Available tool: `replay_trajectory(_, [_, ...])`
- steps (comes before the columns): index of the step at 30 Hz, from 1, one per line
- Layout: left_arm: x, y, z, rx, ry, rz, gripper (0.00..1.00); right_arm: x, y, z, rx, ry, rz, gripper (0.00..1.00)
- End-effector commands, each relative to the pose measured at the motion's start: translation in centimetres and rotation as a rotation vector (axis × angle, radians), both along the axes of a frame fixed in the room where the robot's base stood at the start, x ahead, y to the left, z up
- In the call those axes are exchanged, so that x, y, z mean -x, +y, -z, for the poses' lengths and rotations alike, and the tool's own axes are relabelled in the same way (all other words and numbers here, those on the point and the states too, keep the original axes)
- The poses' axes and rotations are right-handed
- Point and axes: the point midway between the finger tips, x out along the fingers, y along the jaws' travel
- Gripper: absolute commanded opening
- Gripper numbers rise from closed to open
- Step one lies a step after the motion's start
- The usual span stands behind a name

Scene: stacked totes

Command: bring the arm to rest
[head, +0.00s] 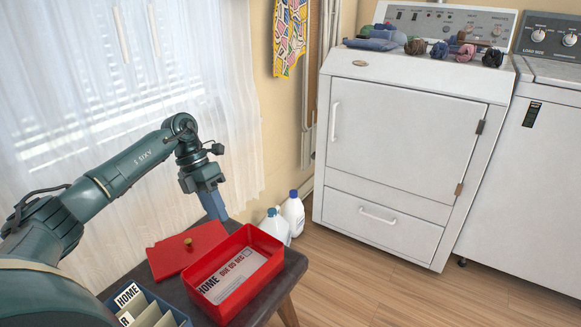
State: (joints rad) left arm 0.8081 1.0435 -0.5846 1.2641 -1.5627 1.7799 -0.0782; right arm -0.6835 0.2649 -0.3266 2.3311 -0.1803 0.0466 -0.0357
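My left arm reaches in from the left in the head view, and its gripper (214,206) points down over the back edge of a small dark table (273,289). The fingers show as one blue-grey shape, so I cannot tell whether they are open or shut. I see nothing clearly held. An open red tote (268,240) stands on the table just below and right of the fingers, with a white printed label sheet in it. A flat red lid (165,259) with a small brass knob lies behind and left of the tote. My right gripper is not in view.
A dark blue box with labelled dividers (150,306) is at the table's front left. Two white bottles (292,214) stand on the floor behind the table. A white dryer (395,140), with bundled cloths on top, stands right. The wooden floor between is clear.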

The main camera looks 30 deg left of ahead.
Motion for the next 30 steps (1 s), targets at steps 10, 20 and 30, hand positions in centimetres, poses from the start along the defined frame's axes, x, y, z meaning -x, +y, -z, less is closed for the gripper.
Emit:
replay_trajectory(10, [-0.8,-5.4,-0.2,0.145,-0.051,0.021,0.3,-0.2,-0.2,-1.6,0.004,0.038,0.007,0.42])
replay_trajectory(20, [0.0,-25.7,-6.9,0.896,-0.13,-0.265,0.3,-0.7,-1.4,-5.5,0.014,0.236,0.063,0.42])
replay_trajectory(30, [2.5,-29.6,-15.4,1.469,0.208,-1.331,0.3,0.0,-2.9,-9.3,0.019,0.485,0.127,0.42])
